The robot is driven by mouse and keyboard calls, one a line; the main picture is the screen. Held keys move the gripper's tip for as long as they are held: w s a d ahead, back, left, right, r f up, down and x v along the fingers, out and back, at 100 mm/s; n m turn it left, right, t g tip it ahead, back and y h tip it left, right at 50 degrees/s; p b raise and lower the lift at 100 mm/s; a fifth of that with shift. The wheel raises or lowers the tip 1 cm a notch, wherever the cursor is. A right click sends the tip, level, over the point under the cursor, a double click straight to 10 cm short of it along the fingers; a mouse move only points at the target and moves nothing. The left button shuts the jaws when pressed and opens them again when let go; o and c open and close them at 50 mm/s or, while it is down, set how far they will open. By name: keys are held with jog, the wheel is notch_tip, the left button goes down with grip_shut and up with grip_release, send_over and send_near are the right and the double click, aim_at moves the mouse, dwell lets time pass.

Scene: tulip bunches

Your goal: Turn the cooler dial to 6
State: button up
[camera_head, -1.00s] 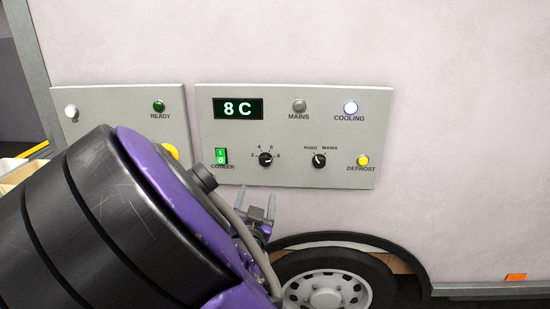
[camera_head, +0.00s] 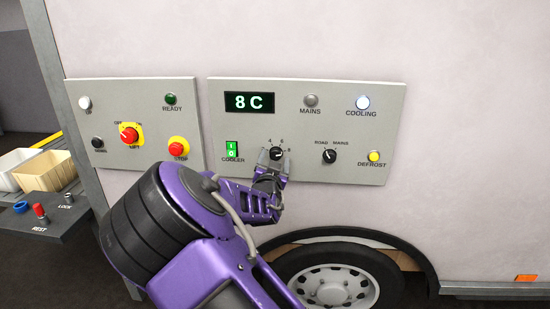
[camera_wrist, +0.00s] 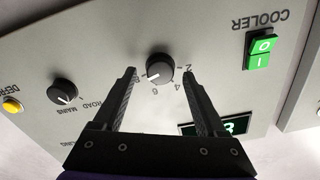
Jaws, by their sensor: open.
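The cooler dial (camera_head: 276,152) is a round black knob with a white mark, on the grey panel (camera_head: 230,174) below the green display (camera_head: 249,102), which reads 8 C. In the wrist view, turned upside down, the dial (camera_wrist: 160,68) has its mark pointing down-left, seemingly toward the 8 side of the scale, which is partly hidden. My gripper (camera_head: 274,162) is at the panel, in front of the dial. In the wrist view, my gripper (camera_wrist: 157,72) is open, with one finger on each side of the dial and gaps visible between.
The road/mains knob (camera_head: 329,156) and yellow defrost button (camera_head: 374,156) are to the right. The green cooler switch (camera_head: 232,149) is close on the left. A second panel (camera_head: 150,90) carries a red lift knob (camera_head: 129,134) and stop button (camera_head: 178,147).

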jog(key=shift+w, duration=0.5)
grip_shut()
jog(key=shift+n, duration=0.4)
jog(key=n+b, duration=0.2)
jog(key=n, duration=0.1)
jog(key=shift+n, duration=0.3)
jog(key=n, duration=0.5)
jog(key=shift+a, duration=0.1)
jog(key=shift+n, duration=0.3)
